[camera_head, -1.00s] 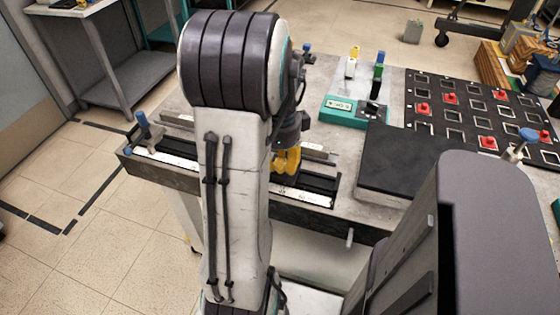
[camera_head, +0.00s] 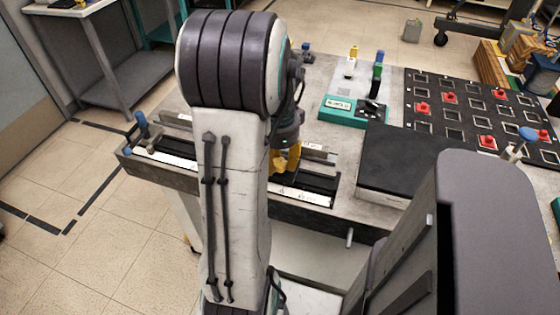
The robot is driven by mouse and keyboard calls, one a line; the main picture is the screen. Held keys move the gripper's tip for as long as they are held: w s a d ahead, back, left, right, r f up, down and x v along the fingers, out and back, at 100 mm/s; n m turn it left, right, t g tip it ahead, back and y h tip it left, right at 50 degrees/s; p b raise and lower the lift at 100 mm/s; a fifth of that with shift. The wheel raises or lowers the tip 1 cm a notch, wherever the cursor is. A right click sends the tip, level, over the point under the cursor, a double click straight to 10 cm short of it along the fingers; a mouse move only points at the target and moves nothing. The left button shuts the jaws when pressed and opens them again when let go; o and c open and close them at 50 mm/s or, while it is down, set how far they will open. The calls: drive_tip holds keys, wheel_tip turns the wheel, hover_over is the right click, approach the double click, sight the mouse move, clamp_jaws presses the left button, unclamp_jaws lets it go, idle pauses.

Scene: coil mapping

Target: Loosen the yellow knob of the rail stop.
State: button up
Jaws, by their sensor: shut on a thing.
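The dark rail (camera_head: 310,183) runs along the front edge of the workbench, with a white scale strip (camera_head: 300,197) beside it. My gripper (camera_head: 284,163) points down over the rail, right of my arm link, and is shut on the yellow knob. Yellow shows at its lower end, just above the rail; at this size I cannot separate finger from knob there. The rail stop's body is mostly hidden behind my gripper and arm. I cannot see how far the knob is turned.
A blue-topped clamp (camera_head: 143,130) stands at the rail's left end. Right of the rail lie a black slab (camera_head: 395,165), a teal device (camera_head: 352,112) and a black panel (camera_head: 470,105) with red pieces. My arm hides the rail's middle.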

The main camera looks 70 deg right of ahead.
drive_tip(key=n, duration=0.3)
drive_tip(key=shift+w+a, duration=0.1)
drive_tip(key=shift+n, duration=0.3)
drive_tip(key=shift+a+f, duration=0.1)
idle(0.4)
drive_tip(key=o, duration=1.2)
drive_tip(key=shift+c, duration=0.2)
drive_tip(key=shift+r, duration=0.2)
wheel_tip(320, 180, up, 12)
drive_tip(key=shift+f, duration=0.15)
